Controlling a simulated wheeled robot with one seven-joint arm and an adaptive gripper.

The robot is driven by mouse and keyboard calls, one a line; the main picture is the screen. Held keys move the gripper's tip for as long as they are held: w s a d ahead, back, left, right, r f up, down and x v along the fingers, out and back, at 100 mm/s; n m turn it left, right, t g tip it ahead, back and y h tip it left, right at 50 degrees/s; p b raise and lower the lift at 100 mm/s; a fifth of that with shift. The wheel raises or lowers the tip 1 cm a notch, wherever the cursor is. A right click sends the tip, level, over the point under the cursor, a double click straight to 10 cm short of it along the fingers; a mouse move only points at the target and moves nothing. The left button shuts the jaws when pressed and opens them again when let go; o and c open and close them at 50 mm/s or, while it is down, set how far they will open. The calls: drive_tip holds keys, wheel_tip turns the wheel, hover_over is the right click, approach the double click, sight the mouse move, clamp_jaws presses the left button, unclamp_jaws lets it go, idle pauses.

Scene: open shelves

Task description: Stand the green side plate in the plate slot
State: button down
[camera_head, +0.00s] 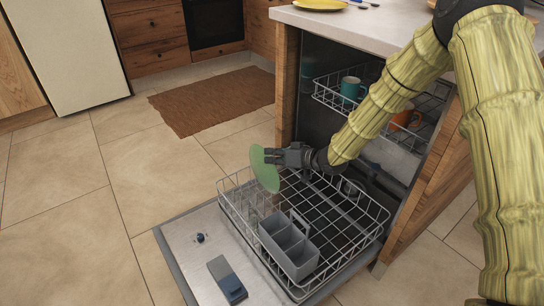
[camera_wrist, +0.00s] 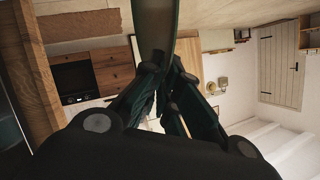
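The green side plate (camera_head: 264,170) is upright, nearly edge-on, above the left back part of the lower dishwasher rack (camera_head: 338,265). My gripper (camera_head: 274,156) is shut on its edge from the right. In the wrist view the plate (camera_wrist: 155,22) rises from between the fingertips (camera_wrist: 164,68). The plate's lower edge looks close to the rack wires; whether it touches them I cannot tell. Thin wire tines show in the rack below the plate, but the exact plate slot is hard to make out.
A grey cutlery basket (camera_head: 289,248) stands in the front of the rack. The upper rack holds a teal mug (camera_head: 350,87) and an orange mug (camera_head: 405,116). The open dishwasher door (camera_head: 190,255) lies flat. A yellow plate (camera_head: 320,4) and cutlery lie on the counter (camera_head: 350,27) above.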

sight(273, 175)
drive_tip(key=shift+f+b, duration=1.55)
drive_tip(key=shift+f, duration=0.2)
drive_tip(key=shift+f+b, duration=0.45)
drive_tip(key=shift+f, duration=2.2)
drive_tip(key=c, duration=1.6)
unclamp_jaws()
drive_tip(key=shift+o, duration=0.2)
drive_tip(key=shift+d, duration=0.1)
drive_tip(key=v, duration=1.2)
drive_tip(key=shift+r, duration=0.1)
